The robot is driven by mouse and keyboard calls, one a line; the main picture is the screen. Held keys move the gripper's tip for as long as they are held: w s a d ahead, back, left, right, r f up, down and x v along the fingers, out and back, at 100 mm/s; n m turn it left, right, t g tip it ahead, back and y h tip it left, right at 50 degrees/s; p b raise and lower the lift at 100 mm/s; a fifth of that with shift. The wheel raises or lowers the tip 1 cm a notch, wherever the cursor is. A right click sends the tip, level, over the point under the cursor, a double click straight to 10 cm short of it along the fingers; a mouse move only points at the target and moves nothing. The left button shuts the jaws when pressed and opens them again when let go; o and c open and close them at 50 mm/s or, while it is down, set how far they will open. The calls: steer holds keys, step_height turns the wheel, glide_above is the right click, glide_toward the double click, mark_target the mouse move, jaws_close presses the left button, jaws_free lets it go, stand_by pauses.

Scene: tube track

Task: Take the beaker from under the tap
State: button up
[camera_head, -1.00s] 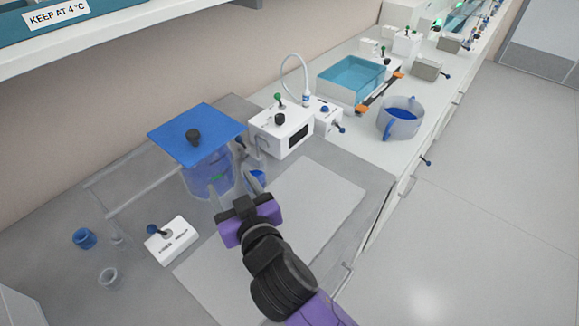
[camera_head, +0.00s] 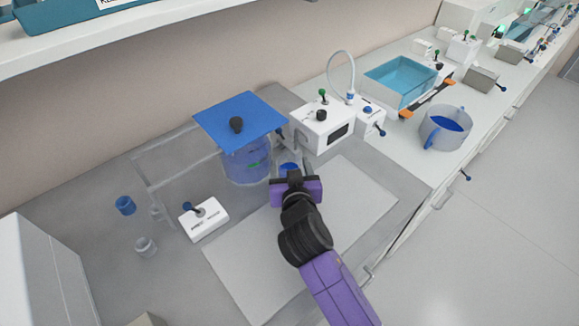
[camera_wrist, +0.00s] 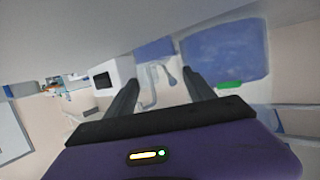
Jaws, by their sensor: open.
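The beaker (camera_head: 289,167) is a small clear vessel with blue liquid, beside the larger clear tank (camera_head: 247,163) of blue liquid with its flat blue lid. The tap (camera_head: 278,136) on the tank's right side is small and partly lost against the white device. My gripper (camera_head: 291,173) is open, its fingers pointing toward the beaker, which lies in line with the gap and is partly hidden. In the wrist view, blue (camera_wrist: 155,50) that looks like the beaker's contents shows beyond the gap between the fingers (camera_wrist: 160,92). I cannot tell whether the fingers touch it.
A white control box (camera_head: 325,128) stands just right of the beaker. A white switch block (camera_head: 204,218) and two small vessels, one blue-topped (camera_head: 125,205), stand left. A pale mat (camera_head: 330,215) leaves clear room in front.

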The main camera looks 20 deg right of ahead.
steer(key=shift+w+f, duration=0.1)
steer(key=shift+w, duration=0.1)
steer(key=c, duration=1)
